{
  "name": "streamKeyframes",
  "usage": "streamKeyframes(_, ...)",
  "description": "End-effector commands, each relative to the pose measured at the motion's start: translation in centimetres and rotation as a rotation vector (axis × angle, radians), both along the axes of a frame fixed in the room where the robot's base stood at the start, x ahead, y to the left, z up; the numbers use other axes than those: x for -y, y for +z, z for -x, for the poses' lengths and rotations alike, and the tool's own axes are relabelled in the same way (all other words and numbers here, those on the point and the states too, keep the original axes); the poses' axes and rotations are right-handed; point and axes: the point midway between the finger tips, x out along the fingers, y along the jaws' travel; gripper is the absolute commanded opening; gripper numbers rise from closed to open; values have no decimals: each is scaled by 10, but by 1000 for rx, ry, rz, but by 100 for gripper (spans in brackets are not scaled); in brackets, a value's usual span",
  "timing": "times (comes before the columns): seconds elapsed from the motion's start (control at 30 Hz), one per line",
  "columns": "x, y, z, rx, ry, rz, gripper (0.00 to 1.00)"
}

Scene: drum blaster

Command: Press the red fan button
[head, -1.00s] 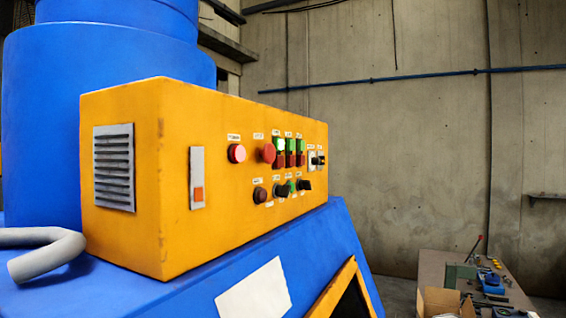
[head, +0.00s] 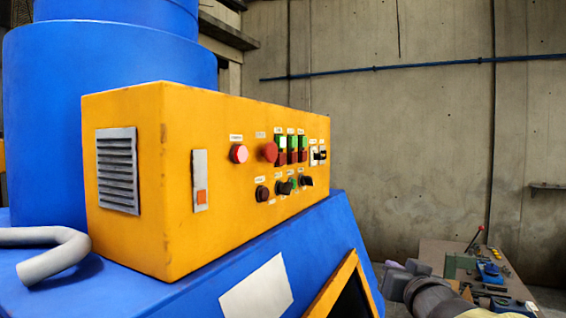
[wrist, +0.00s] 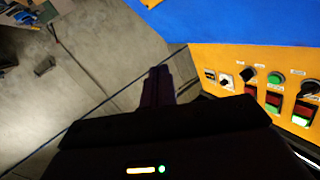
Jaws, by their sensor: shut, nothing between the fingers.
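A yellow control box (head: 225,215) carries several red buttons. A lit red button (head: 238,154) and a red mushroom button (head: 270,152) sit left of several green-over-red button pairs (head: 292,150). The labels are too small to read, so I cannot tell which red one is the fan button. In the wrist view, a red button (wrist: 303,108) shows in a pair at the right edge. My gripper (wrist: 159,76) is shut and empty, pointing past the panel toward the floor, apart from the buttons. In the head view, my gripper (head: 396,276) is low right of the box.
Black knobs (head: 285,188) sit below the button pairs. The box stands on a blue machine body (head: 110,295) with a grey bent pipe (head: 55,255) at left. A cluttered workbench (head: 440,248) stands at the lower right. The space right of the panel is open.

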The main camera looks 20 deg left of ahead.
Motion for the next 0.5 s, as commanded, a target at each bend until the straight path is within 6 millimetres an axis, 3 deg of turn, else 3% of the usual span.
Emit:
streamKeyframes(0.03, -12, 28, -1, 61, 35, -38, 0)
streamKeyframes(0.1, -30, 63, 3, 140, 92, -92, 0)
streamKeyframes(0.3, -76, 159, 29, 346, 273, -243, 0)
streamKeyframes(0.4, -90, 191, 44, 415, 349, -296, 0)
streamKeyframes(0.5, -98, 208, 54, 452, 394, -326, 0)
